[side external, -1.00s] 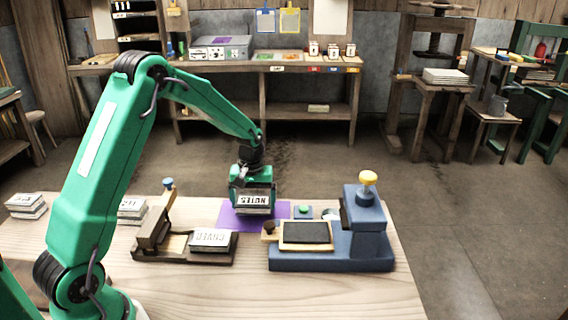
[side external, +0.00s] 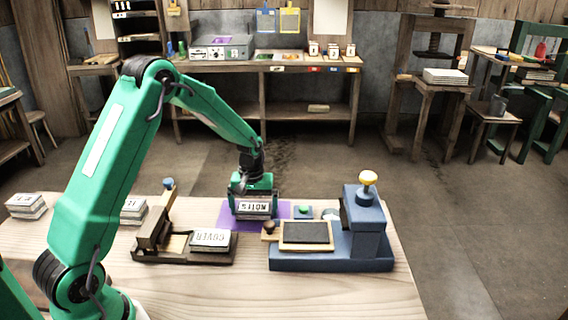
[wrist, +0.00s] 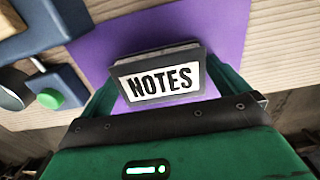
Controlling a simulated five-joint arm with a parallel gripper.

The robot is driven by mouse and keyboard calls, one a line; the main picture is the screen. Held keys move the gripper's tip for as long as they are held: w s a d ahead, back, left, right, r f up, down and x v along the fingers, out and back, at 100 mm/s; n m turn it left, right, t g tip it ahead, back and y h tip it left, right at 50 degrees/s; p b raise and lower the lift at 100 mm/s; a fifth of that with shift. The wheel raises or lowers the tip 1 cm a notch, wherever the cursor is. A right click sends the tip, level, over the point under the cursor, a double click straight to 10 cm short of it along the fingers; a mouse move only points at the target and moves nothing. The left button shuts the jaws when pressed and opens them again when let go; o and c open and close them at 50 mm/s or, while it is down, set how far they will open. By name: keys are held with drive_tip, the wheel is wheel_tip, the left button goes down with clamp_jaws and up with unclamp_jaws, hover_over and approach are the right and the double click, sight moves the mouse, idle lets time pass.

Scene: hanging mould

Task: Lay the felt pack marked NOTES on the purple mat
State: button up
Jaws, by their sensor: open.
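The NOTES felt pack (side external: 255,209), dark with a white label, is on the purple mat (side external: 283,207) in the side view. In the wrist view the pack (wrist: 160,78) shows its label upright to me, with the purple mat (wrist: 226,28) behind and around it. My gripper (side external: 252,204) is open, with its fingers still down on either side of the pack. In the wrist view the green fingers (wrist: 163,85) flank the pack's ends. The contact between the pack's underside and the mat is hidden.
A dark wooden fixture (side external: 150,238) holds a COVER pack (side external: 211,239) in front of the mat. A blue press (side external: 366,225) stands to the right, with a green button (side external: 303,210) near the mat. Two more pack stacks lie at left (side external: 26,205) (side external: 133,209).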

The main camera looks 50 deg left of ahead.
sight(254, 207)
wheel_tip(254, 207, up, 12)
drive_tip(key=shift+r, duration=0.15)
idle(0.6)
idle(0.5)
drive_tip(key=s+d+r+m+t, duration=0.35)
drive_tip(key=s+d+r, duration=0.35)
drive_tip(key=s+r, duration=0.35)
drive_tip(key=s+d+m+t, duration=0.1)
drive_tip(key=s+d+m, duration=0.1)
drive_tip(key=s, duration=0.4)
drive_tip(key=s+d+r+m+t, duration=0.1)
drive_tip(key=s+d+m, duration=0.2)
drive_tip(key=s, duration=0.4)
drive_tip(key=shift+s, duration=0.3)
